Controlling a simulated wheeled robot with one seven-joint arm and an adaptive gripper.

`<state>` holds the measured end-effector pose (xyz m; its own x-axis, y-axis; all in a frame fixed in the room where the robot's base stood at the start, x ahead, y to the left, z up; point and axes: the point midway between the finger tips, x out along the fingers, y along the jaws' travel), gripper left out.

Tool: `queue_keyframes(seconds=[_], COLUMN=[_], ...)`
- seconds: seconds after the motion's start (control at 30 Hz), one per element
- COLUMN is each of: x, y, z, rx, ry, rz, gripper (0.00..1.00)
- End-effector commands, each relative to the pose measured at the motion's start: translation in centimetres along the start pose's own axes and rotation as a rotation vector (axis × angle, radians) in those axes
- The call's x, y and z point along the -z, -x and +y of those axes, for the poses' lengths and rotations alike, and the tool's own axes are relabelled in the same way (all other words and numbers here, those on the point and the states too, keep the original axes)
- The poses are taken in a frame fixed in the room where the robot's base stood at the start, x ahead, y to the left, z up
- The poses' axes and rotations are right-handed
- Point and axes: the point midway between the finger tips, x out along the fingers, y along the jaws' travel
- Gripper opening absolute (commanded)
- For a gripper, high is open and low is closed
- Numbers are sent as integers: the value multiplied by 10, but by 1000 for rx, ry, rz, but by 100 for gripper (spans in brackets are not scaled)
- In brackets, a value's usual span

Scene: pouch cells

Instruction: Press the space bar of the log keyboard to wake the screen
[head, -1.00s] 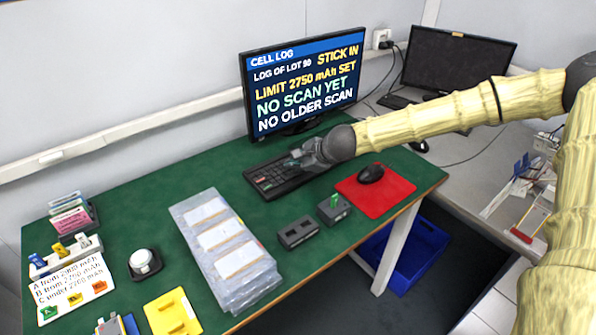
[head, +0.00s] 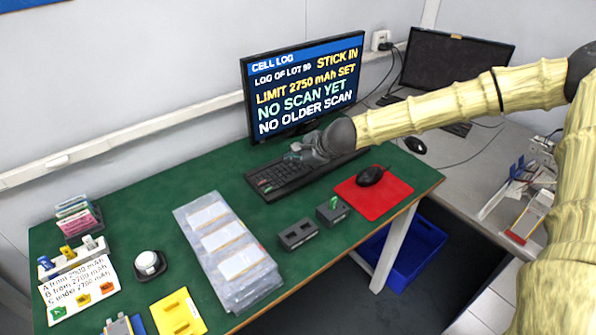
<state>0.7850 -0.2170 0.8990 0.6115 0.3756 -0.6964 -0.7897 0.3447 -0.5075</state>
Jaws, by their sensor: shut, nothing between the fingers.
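The log keyboard (head: 272,179) is black and lies on the green table in front of the lit screen (head: 303,85). The screen shows white, yellow and green text under the heading CELL LOG, including "NO SCAN YET". My gripper (head: 293,158) is shut and empty, over the middle and back edge of the keyboard. My wrist and fingers hide part of the keys. The space bar cannot be made out clearly, and I cannot tell whether the fingertips touch any key.
A black mouse (head: 370,176) sits on a red mat (head: 387,196) to the right. Two small dark grey boxes (head: 298,234) (head: 332,210) and bagged pouch cells (head: 226,250) lie in front. A second, dark monitor (head: 457,62) stands behind my arm. Bare green table lies left of the keyboard.

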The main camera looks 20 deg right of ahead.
Motion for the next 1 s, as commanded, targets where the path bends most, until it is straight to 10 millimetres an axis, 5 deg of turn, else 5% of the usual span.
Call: queue_keyframes(seconds=[0.3,1.0], x=[-12,-12], y=[17,16], z=[-12,-12], rx=[-1,-1], ry=[-1,-1], rz=[0,0], gripper=[0,0])
